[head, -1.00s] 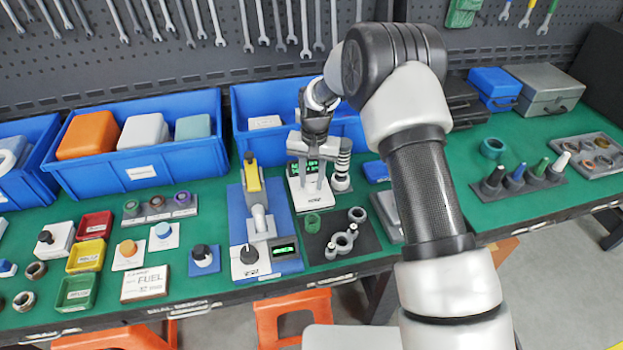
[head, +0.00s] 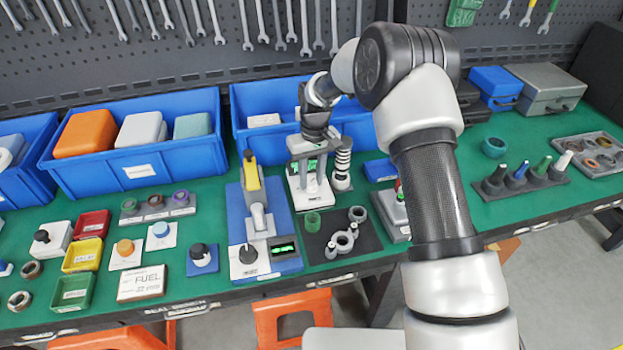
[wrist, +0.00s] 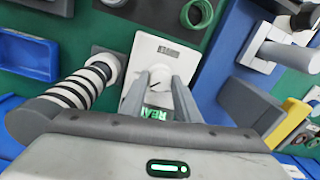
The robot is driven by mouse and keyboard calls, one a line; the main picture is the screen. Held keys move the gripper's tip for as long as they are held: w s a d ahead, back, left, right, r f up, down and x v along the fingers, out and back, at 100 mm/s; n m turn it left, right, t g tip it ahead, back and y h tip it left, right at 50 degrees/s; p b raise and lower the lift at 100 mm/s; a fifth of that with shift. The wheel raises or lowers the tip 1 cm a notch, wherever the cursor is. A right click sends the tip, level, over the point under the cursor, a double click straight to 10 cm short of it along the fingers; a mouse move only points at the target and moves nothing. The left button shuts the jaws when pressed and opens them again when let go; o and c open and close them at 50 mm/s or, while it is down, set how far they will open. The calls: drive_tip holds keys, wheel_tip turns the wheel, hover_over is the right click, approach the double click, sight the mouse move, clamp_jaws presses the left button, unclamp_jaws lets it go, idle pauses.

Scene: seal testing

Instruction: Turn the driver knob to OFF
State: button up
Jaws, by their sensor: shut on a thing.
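The driver is a white box with a green-lit display (wrist: 157,113), in the wrist view below my fingers. Its pale round knob (wrist: 158,82) bears a dark pointer mark and sits between my two grey fingertips. My gripper (wrist: 160,72) is shut on this knob from above, with a finger on each side. A small dark label (wrist: 178,50) shows on the box's face; its text is unreadable. The display is partly hidden by my fingers and gripper body. In the head view my gripper (head: 311,186) reaches down onto the white driver box (head: 304,203), and the knob is mostly hidden.
A black-and-white ringed post (wrist: 80,85) stands close beside the driver; it also shows in the head view (head: 342,165). A blue bin (head: 245,125) stands behind.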

sight(310, 180)
drive_tip(key=n, duration=0.4)
drive_tip(key=shift+n, duration=0.3)
drive_tip(key=n, duration=0.3)
drive_tip(key=shift+n, duration=0.3)
drive_tip(key=n, duration=0.4)
drive_tip(key=shift+h, duration=0.3)
drive_tip(key=shift+w+n, duration=0.1)
drive_tip(key=shift+n, duration=2.1)
drive_tip(key=o, duration=1.1)
drive_tip(key=shift+c, duration=0.2)
wheel_tip(310, 180, up, 18)
drive_tip(key=p, duration=0.1)
drive_tip(key=shift+w+a+f, duration=0.2)
drive_tip(key=shift+w+f, duration=0.05)
drive_tip(key=shift+w, duration=0.05)
